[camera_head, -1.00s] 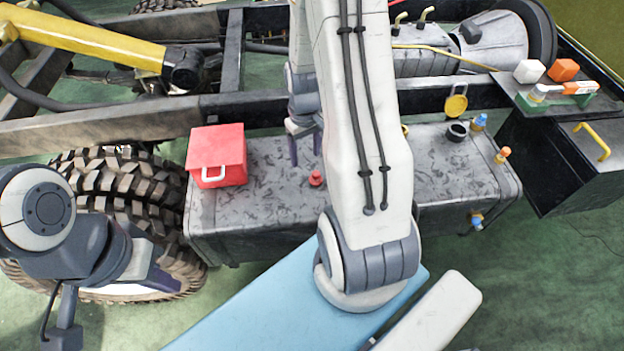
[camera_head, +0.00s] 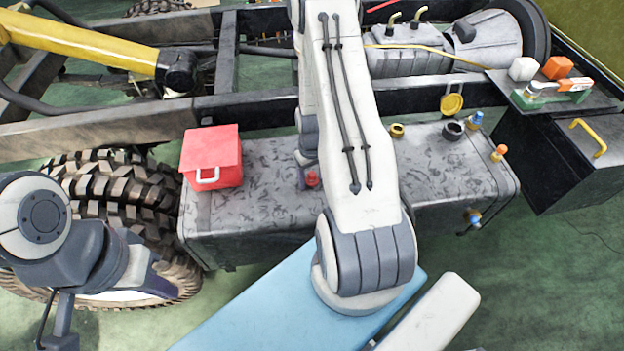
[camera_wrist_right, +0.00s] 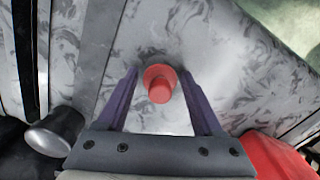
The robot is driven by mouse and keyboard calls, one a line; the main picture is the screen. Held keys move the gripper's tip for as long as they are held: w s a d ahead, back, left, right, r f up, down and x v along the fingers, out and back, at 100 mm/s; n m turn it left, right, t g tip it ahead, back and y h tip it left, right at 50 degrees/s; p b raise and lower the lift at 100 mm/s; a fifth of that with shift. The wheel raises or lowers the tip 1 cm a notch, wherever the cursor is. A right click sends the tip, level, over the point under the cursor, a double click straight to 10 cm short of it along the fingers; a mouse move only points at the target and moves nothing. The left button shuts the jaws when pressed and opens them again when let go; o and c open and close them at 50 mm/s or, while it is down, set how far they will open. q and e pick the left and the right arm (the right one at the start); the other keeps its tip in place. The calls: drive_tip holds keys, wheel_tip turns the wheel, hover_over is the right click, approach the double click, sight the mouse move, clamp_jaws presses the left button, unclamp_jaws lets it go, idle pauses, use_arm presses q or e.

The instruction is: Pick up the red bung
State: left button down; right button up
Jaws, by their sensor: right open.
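The red bung (camera_head: 312,179) stands on the grey patterned tank top, just left of my right arm in the head view. In the right wrist view the bung (camera_wrist_right: 159,84) sits between the two purple fingers of my right gripper (camera_wrist_right: 158,76), near the tips, with gaps on both sides. The right gripper is open; in the head view it (camera_head: 304,172) is mostly hidden by my arm, with a finger beside the bung. My left gripper (camera_head: 160,280) is over the tyre at the left, far from the bung; its jaw opening is unclear.
A red box (camera_head: 211,157) with a white handle stands at the tank's (camera_head: 262,215) left end. A yellow ring (camera_head: 397,130), a black ring (camera_head: 454,130) and small blue and orange fittings are at the right. A frame rail (camera_head: 250,104) runs behind the tank.

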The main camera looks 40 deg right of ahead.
drive_tip(key=shift+c, duration=0.3)
drive_tip(key=c, duration=1)
clamp_jaws()
drive_tip(key=shift+r, duration=0.1)
